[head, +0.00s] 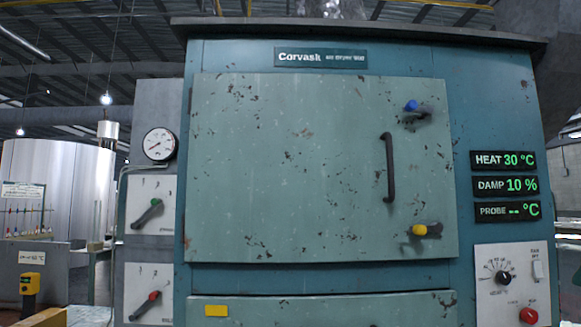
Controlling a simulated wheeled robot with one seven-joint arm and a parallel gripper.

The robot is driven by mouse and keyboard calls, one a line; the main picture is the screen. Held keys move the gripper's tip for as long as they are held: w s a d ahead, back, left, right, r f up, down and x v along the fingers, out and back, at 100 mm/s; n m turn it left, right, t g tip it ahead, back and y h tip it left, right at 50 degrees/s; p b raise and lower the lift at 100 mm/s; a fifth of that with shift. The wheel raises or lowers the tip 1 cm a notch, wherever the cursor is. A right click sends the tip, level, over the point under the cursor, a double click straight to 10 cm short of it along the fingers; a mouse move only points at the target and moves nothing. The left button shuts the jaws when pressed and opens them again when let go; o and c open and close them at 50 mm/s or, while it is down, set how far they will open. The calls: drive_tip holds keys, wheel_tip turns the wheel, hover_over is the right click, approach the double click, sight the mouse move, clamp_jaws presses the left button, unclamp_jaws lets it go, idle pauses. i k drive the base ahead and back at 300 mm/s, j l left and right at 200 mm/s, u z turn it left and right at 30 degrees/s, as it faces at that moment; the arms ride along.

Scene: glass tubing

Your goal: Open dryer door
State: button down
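The dryer (465,120) is a large teal cabinet facing me, with a "Corvask" plate at its top. Its door (290,160) is a wide, chipped grey-green panel and looks shut. A dark vertical bar handle (390,167) sits toward the door's right side. Near the right edge are a latch with a blue knob (411,106) above and a latch with a yellow knob (420,230) below. I cannot tell whether the latches are engaged. My gripper is not in view.
A lower panel (330,309) with a yellow label sits under the door. Displays (505,186) read HEAT 30 °C, DAMP 10 % and PROBE blank. A control panel (513,285) is at lower right. A gauge (159,144), a green lever (148,213) and a red lever (146,305) are at left.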

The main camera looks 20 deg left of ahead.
sight(283, 168)
drive_tip(key=u, duration=1.05)
